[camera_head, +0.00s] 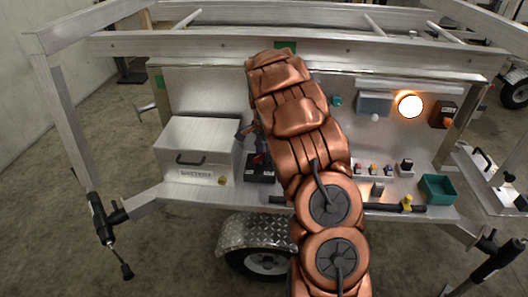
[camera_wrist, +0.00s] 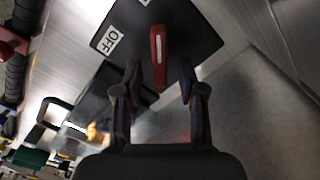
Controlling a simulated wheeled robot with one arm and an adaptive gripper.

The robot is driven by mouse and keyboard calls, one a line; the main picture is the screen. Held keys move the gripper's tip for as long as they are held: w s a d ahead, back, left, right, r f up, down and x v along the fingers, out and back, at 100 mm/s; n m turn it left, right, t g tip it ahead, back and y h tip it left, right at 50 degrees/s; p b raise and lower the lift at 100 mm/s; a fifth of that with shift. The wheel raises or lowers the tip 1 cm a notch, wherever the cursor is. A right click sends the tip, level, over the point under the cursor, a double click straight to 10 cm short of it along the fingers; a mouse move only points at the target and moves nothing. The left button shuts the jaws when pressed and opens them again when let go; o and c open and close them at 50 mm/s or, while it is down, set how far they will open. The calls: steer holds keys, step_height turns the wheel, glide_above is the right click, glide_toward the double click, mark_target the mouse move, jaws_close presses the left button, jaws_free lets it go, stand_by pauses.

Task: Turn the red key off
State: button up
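The red key (camera_wrist: 158,45) sits on a black switch plate (camera_wrist: 190,35) with a white OFF label (camera_wrist: 109,41) and part of a second label at the top edge. In the head view the red key (camera_head: 259,159) shows small on a black box (camera_head: 260,175), beside my arm. My gripper (camera_wrist: 160,70) is open. Its two dark fingers stand either side of the key's near end, with gaps visible. Whether the fingertips reach down to the key's depth is unclear. In the head view my gripper (camera_head: 246,132) is mostly hidden by my copper arm.
A silver metal box (camera_head: 200,150) stands left of the switch box on the trailer shelf. A glowing round lamp (camera_head: 410,105), small switches (camera_head: 373,168) and a teal bin (camera_head: 438,188) are to the right. Frame rails run above the panel.

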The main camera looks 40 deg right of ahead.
jaws_close()
steer(key=shift+n, duration=0.3)
stand_by(0.3)
steer(key=n, duration=0.1)
steer(key=n+b, duration=0.1)
steer(key=n, duration=0.1)
steer(key=shift+w+a+n, duration=0.15)
steer(key=shift+w+n, duration=0.15)
steer(key=shift+w, duration=0.05)
steer(key=n, duration=0.2)
steer(key=n+b, duration=0.1)
steer(key=n, duration=0.1)
steer(key=shift+w+a+n, duration=0.15)
steer(key=shift+w+n, duration=0.05)
steer(key=shift+n, duration=0.1)
steer(key=n, duration=0.3)
steer(key=n+b, duration=0.1)
steer(key=shift+w+a+n, duration=0.15)
steer(key=shift+a+n, duration=0.1)
steer(key=shift+n, duration=0.05)
steer(key=shift+a+r+n, duration=0.1)
steer(key=shift+a+n, duration=0.05)
steer(key=shift+n, duration=0.95)
steer(key=shift+a+n, duration=0.15)
steer(key=shift+n, duration=0.95)
